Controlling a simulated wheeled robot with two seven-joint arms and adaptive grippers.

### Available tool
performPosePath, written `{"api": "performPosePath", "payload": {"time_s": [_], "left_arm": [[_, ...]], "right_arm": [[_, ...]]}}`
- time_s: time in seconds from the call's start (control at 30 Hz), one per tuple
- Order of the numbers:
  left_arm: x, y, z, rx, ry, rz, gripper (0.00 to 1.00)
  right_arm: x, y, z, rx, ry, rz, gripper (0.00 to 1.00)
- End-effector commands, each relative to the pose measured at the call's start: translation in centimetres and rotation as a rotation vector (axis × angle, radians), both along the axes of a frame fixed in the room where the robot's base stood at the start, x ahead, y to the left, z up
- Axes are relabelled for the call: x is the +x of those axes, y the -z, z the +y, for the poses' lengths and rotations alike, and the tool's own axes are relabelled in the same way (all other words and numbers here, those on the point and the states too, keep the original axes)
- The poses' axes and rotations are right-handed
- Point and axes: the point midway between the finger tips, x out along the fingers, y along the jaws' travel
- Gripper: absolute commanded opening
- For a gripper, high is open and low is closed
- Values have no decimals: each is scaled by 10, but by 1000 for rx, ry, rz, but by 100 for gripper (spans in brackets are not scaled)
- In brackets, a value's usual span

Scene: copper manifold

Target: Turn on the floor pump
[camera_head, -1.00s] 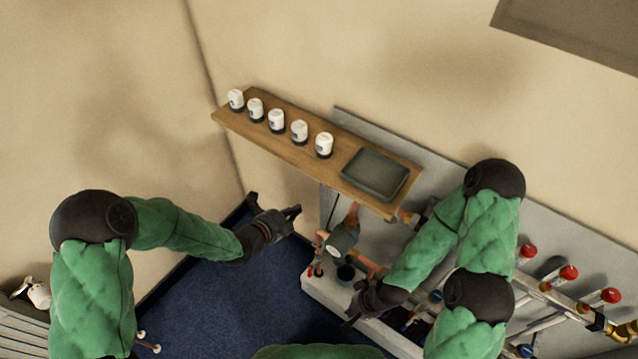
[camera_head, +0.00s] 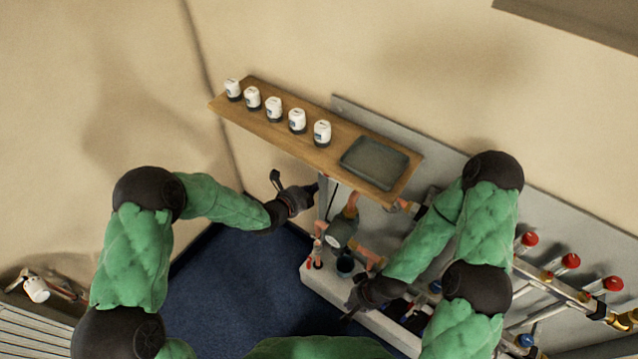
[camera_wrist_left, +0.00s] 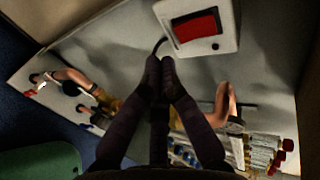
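In the left wrist view a white switch box with a red rocker (camera_wrist_left: 196,28) is on the grey panel, just beyond my left fingertips. The box is hidden in the head view. My left gripper (camera_wrist_left: 160,68) has its two fingers together and empty, pointing at the box's lower left. In the head view my left gripper (camera_head: 312,189) is beside the panel's left edge, near the shelf. A round grey pump body (camera_head: 340,233) sits on copper pipes below the shelf. My right gripper (camera_head: 350,312) is low over the panel base; its fingers are too dark to judge.
A wooden shelf (camera_head: 290,146) holds several white jars and a grey tray (camera_head: 374,163) above the pipework. Red-capped valves (camera_head: 570,261) line the manifold at right. A blue mat (camera_head: 235,290) covers the floor. A dark cable runs from the switch box.

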Motion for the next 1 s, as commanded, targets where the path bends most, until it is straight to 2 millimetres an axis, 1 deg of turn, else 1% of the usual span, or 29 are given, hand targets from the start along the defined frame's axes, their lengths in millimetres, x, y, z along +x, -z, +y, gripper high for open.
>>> {"api": "performPosePath", "payload": {"time_s": [0.03,0.1,0.3,0.43,0.77,0.87,1.0], "left_arm": [[7,2,-6,0,3,-1,0],[14,4,-11,1,3,-1,0],[28,6,-20,1,1,1,0],[31,5,-22,0,0,0,0],[31,6,-22,-1,0,-2,0],[32,9,-23,-8,0,-13,0],[34,14,-25,-32,0,-46,0]], "right_arm": [[0,2,0,0,0,0,0],[0,4,0,0,0,0,0],[0,6,0,0,0,0,0],[0,6,0,0,0,0,0],[0,7,0,0,0,0,0],[0,14,0,0,0,0,0],[0,32,0,0,0,0,0]]}}
